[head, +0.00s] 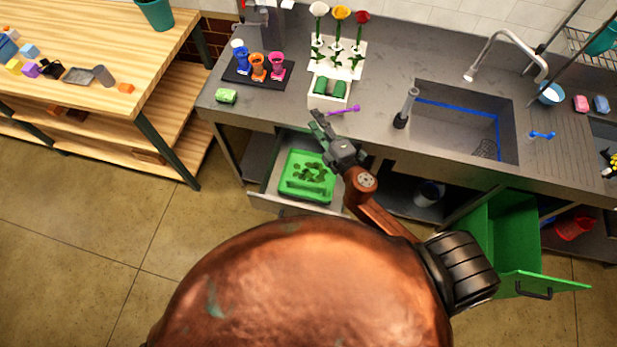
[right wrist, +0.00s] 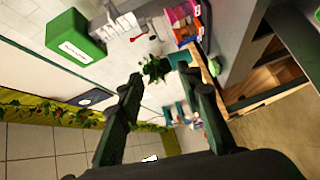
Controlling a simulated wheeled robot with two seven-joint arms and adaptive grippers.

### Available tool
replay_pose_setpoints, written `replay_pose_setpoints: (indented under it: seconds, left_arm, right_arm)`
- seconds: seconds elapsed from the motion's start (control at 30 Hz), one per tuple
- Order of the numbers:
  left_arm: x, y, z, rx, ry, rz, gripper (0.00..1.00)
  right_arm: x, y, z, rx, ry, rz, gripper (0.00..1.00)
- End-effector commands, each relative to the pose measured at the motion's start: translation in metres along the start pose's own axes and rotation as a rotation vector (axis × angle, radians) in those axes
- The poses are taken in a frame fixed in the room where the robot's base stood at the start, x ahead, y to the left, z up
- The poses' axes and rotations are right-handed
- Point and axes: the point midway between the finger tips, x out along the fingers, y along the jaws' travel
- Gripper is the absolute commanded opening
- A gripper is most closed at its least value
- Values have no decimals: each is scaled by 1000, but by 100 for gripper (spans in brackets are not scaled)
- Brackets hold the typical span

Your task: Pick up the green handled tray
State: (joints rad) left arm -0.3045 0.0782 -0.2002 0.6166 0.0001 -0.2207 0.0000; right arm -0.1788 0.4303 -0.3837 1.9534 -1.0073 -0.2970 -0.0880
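The green tray (head: 304,193) lies in an open drawer below the counter in the head view, with dark green leafy pieces inside. My right gripper (head: 319,122) is at the counter's front edge, above and just beyond the tray in the picture. The arm passes close to the tray's right side in the picture. In the right wrist view the fingers of my right gripper (right wrist: 159,82) are apart with nothing held between them; the tray is not seen there. My left gripper is not in view.
The open drawer (head: 258,200) surrounds the tray. A purple tool (head: 344,110) lies on the counter near the gripper. A white holder with green rolls (head: 330,90), a green sponge (head: 226,96) and a sink (head: 465,122) are on the counter. A green cabinet door (head: 545,283) stands open at right.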

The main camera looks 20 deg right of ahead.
Motion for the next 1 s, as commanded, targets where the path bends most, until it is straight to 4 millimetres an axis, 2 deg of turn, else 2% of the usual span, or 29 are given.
replay_pose_setpoints:
  seconds: [0.03, 0.07, 0.1, 0.13, 0.17, 0.2, 0.27, 0.3, 0.37, 0.4, 0.47, 0.5, 0.6, 0.7, 0.8, 1.0]
  left_arm:
    - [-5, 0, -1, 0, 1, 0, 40]
    - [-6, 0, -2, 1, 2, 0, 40]
    - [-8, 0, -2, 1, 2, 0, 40]
    - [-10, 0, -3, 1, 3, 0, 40]
    - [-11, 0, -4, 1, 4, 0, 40]
    - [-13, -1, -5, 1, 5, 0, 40]
    - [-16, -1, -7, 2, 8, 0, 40]
    - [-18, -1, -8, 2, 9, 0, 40]
    - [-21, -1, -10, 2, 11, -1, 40]
    - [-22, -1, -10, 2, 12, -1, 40]
    - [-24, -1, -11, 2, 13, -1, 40]
    - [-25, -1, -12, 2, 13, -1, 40]
    - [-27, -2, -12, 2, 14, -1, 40]
    - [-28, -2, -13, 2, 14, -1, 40]
    - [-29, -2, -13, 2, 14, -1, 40]
    - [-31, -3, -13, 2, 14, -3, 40]
  right_arm:
    - [5, 19, -48, -170, 152, 45, 33]
    - [4, 23, -78, -277, 245, 67, 33]
    - [-2, 21, -115, -422, 368, 90, 33]
    - [-8, 14, -140, -530, 459, 100, 33]
    - [-16, 4, -162, -643, 547, 106, 33]
    - [-28, -15, -185, -794, 663, 105, 33]
    - [-47, -53, -203, -1022, 827, 83, 33]
    - [-59, -81, -204, -1173, 927, 55, 33]
    - [-73, -122, -190, -1387, 1056, -6, 33]
    - [-80, -145, -173, -1519, 1128, -56, 33]
    - [-87, -173, -141, -1694, 1214, -138, 33]
    - [-89, -186, -118, -1796, 1256, -195, 33]
    - [-91, -205, -66, -1983, 1324, -325, 33]
    - [-91, -212, -33, -2089, 1354, -412, 33]
    - [-88, -218, -20, -2128, 1363, -448, 33]
    - [-79, -237, -21, -2130, 1363, -451, 33]
